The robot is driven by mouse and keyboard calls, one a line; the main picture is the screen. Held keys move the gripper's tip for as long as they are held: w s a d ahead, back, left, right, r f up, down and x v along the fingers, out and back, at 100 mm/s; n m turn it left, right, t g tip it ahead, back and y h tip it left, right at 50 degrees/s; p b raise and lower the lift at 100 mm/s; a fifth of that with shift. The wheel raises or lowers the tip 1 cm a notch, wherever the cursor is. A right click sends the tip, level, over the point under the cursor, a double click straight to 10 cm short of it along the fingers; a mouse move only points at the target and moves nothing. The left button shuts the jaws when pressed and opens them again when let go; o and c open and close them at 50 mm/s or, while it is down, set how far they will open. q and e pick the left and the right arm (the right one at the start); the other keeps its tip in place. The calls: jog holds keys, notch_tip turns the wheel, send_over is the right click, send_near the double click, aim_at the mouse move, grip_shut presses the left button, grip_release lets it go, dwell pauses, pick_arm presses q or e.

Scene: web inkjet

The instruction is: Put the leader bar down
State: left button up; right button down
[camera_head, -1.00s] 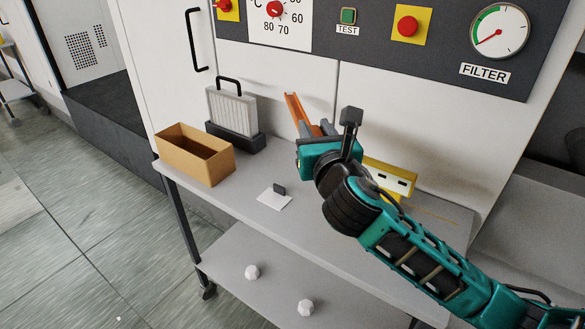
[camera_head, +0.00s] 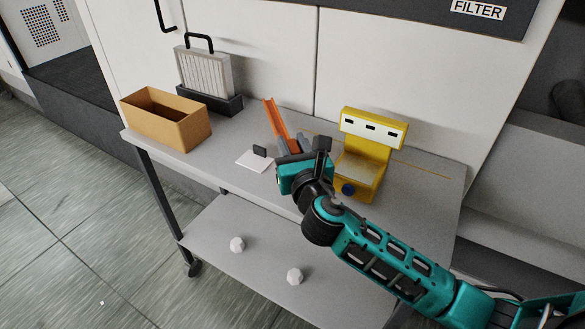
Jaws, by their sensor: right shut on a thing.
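An orange bar (camera_head: 275,117), which I take to be the leader bar, stands out from the fingers of my right gripper (camera_head: 291,145). The gripper is shut on it over the grey cart top (camera_head: 225,179). The bar's far end points up and left, towards the white cabinet. Its near end is hidden by the fingers and the teal gripper body. I cannot tell whether the bar touches the cart top. My left gripper is not in view.
A yellow device (camera_head: 360,185) stands right of the gripper. A small black block on a white card (camera_head: 252,161) lies to its left. A cardboard box (camera_head: 165,125) and a filter in a dark holder (camera_head: 207,75) stand further left. White lumps (camera_head: 237,244) lie on the lower shelf.

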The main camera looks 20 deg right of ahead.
notch_tip(320, 180, down, 4)
jog(key=shift+f+b, duration=0.2)
jog(key=shift+b, duration=0.8)
jog(key=shift+r, duration=0.1)
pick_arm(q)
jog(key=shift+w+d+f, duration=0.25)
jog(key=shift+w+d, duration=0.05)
pick_arm(e)
jog(key=c, duration=1.2)
grip_release()
jog(key=shift+f, duration=0.2)
jog(key=shift+c, duration=0.2)
jog(key=o, duration=0.4)
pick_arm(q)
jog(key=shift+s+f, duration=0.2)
pick_arm(e)
jog(key=shift+o, duration=0.2)
jog(key=shift+r, duration=0.15)
